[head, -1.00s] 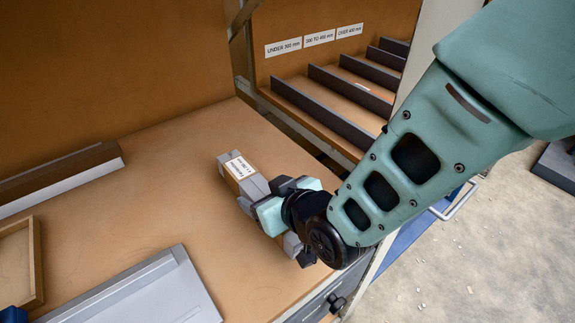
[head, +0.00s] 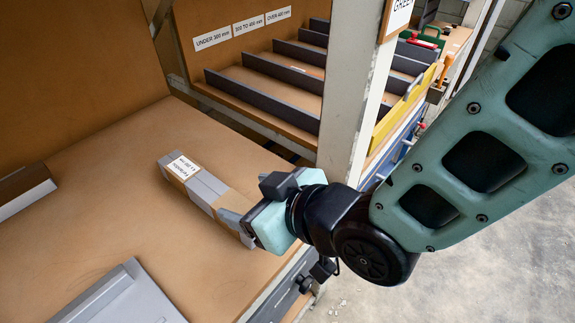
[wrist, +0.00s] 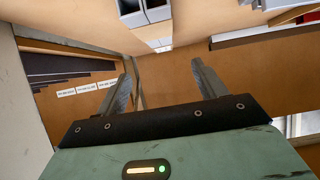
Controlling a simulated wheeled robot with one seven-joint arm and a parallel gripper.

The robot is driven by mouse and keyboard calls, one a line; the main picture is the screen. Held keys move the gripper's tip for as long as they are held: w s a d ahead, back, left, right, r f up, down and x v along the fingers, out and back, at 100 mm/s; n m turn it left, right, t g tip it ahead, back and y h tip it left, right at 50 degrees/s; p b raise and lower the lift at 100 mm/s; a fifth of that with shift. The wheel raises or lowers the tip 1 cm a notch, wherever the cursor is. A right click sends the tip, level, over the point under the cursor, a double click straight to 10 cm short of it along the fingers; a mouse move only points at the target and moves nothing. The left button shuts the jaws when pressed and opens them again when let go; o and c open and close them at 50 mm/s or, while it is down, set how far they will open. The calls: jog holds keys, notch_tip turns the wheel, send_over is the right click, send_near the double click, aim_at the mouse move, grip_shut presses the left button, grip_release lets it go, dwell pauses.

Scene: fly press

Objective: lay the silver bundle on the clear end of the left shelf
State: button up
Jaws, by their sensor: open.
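The silver bundle (head: 203,185), long grey bars with brown bands and a white label, lies flat on the wooden shelf (head: 120,215) at the left, in its open right part. Its near right end is partly hidden behind my gripper (head: 240,220). In the wrist view the bundle (wrist: 145,10) shows at the top edge, beyond the fingertips. My gripper (wrist: 162,70) is open, with nothing between its fingers. I cannot tell whether a finger touches the bundle.
A grey metal plate (head: 125,295) and a dark bar with a pale side (head: 25,190) lie on the same shelf. A white post (head: 352,95) stands close behind my gripper. Beyond the gap is a rack with dark dividers (head: 265,100) and length labels (head: 212,38).

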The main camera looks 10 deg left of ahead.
jog(key=shift+d, duration=0.1)
jog(key=shift+w+d, duration=0.2)
jog(key=shift+d, duration=0.1)
jog(key=s+d+r+m+g+h, duration=0.1)
jog(key=s+d+g+h, duration=0.1)
jog(key=d, duration=0.6)
jog(key=s+d+m+g+h, duration=0.1)
jog(key=d+h, duration=0.3)
jog(key=d, duration=0.4)
jog(key=s+d+r+m+g+h, duration=0.1)
jog(key=s+d+m+g+h, duration=0.1)
jog(key=d, duration=0.7)
jog(key=shift+s+r+m+g+h, duration=0.35)
jog(key=shift+m+h, duration=0.15)
jog(key=shift+h, duration=0.6)
